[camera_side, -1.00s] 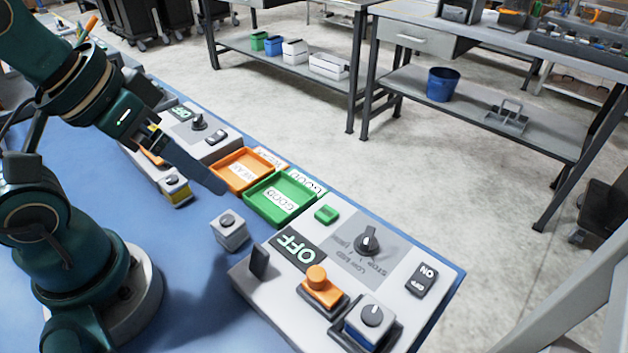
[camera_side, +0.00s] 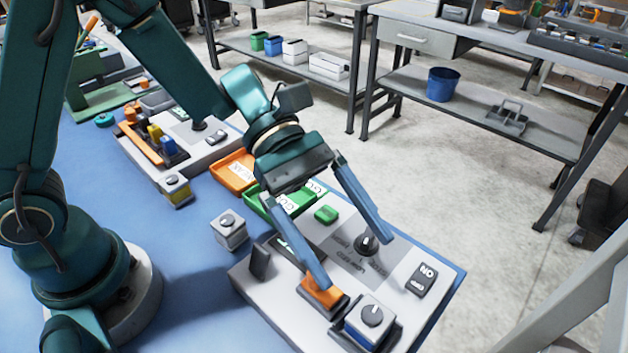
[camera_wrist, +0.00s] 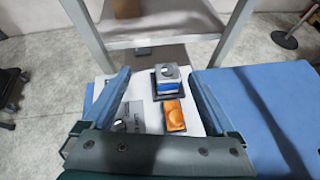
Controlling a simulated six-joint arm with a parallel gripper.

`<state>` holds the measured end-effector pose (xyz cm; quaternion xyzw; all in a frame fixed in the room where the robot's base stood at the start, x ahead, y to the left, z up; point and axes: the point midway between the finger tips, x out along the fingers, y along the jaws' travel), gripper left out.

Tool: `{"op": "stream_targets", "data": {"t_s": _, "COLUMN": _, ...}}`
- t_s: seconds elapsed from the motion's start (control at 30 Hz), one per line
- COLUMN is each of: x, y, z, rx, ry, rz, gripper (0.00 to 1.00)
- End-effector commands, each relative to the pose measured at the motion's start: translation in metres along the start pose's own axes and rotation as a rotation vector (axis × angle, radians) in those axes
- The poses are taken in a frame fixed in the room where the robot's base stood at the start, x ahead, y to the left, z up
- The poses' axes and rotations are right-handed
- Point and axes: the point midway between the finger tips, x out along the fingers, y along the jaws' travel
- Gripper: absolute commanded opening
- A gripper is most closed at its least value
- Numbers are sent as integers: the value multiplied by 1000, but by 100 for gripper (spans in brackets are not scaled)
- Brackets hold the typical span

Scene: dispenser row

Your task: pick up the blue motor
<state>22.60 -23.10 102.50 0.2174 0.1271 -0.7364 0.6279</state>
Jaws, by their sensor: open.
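In the wrist view the orange motor (camera_wrist: 175,116) also lies between the fingers.
The grey control panel (camera_side: 262,300) carries a dark dial (camera_side: 366,243) and an ON/OFF switch (camera_side: 422,279). A grey motor (camera_side: 229,231) stands on the blue table left of it. Green (camera_side: 259,203) and orange (camera_side: 230,172) trays lie behind. A second panel stands at left.

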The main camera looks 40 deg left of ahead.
Motion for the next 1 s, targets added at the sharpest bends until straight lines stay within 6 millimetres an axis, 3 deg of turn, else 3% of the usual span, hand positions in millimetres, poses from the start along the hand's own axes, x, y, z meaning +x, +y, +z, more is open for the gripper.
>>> {"op": "stream_targets", "data": {"t_s": 0.17, "x": 14, "y": -9, "z": -16, "rx": -67, "ry": -5, "rz": -50, "gripper": 92}}
{"op": "stream_targets", "data": {"t_s": 0.63, "x": 60, "y": -13, "z": -17, "rx": -69, "ry": -4, "rz": -58, "gripper": 92}}
{"op": "stream_targets", "data": {"t_s": 1.0, "x": 66, "y": -13, "z": -17, "rx": -68, "ry": -3, "rz": -55, "gripper": 92}}
